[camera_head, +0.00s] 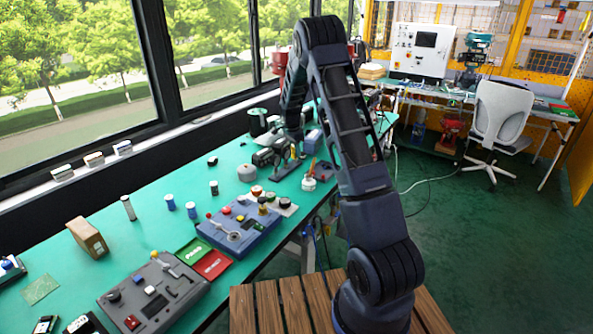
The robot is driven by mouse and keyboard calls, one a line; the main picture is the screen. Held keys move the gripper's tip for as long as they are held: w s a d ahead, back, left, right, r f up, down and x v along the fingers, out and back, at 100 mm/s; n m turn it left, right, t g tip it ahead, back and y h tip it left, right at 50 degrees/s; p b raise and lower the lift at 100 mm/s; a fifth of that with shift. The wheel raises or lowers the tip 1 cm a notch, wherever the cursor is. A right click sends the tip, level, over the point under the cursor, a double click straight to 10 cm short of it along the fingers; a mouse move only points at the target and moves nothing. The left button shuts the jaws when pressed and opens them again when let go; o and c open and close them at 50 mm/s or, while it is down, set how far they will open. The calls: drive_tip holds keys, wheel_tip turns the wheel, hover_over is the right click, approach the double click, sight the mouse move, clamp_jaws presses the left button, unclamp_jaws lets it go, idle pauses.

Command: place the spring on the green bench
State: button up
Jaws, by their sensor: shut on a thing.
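The green bench (150,232) runs along the windows from the lower left to the back. My arm arches over from the lower right, and my gripper (270,157) is low over the far middle part of the bench. It is small and dark here, and its fingers are hard to make out. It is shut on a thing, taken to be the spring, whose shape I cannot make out. I cannot tell whether that thing touches the bench top.
Grey control box (154,294), blue control box (238,225), and green and red plates (212,264) line the front edge. A brown box (87,237), small cylinders (191,210) and a grey round part (247,173) stand behind. Bare bench lies between.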

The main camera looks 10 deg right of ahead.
wheel_tip(320, 180, down, 13)
drive_tip(key=shift+r, duration=0.1)
idle(0.5)
drive_tip(key=o, duration=1)
